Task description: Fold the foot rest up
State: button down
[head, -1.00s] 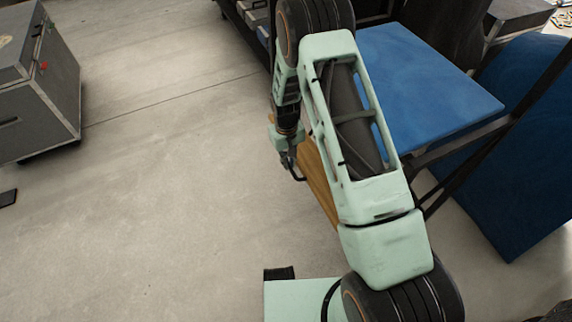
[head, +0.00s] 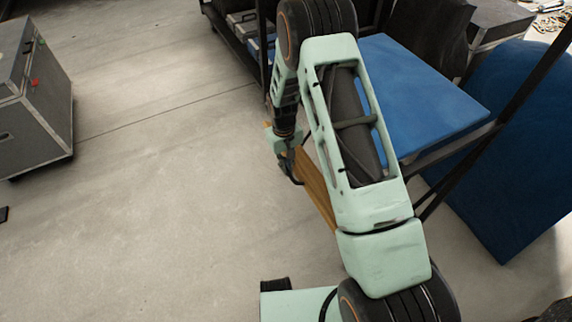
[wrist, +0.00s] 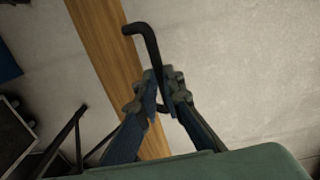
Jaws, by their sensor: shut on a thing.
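The foot rest is a wooden board (head: 318,190), partly hidden behind my arm in the head view. In the wrist view the board (wrist: 112,45) runs slantwise under my fingers. A bent black bar (wrist: 153,45) reaches from the board's edge into my gripper. My gripper (wrist: 162,92) is shut on this bar, with a finger on each side of it. In the head view my gripper (head: 288,165) is beside the board's left edge, low over the floor. The chair's blue seat (head: 430,95) is behind my arm, to the right.
A grey case (head: 40,110) stands at the left. A blue panel (head: 500,150) and dark frame bars (head: 535,80) are at the right. Dark shelving (head: 235,30) stands at the back. The concrete floor (head: 150,200) left of my gripper is clear.

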jog(key=c, duration=2)
grip_release()
jog(key=shift+w+d+f, duration=0.1)
jog(key=shift+w+d, duration=0.2)
jog(key=shift+d, duration=0.3)
jog(key=shift+w+d, duration=0.25)
jog(key=shift+d, duration=0.3)
jog(key=shift+a, duration=0.2)
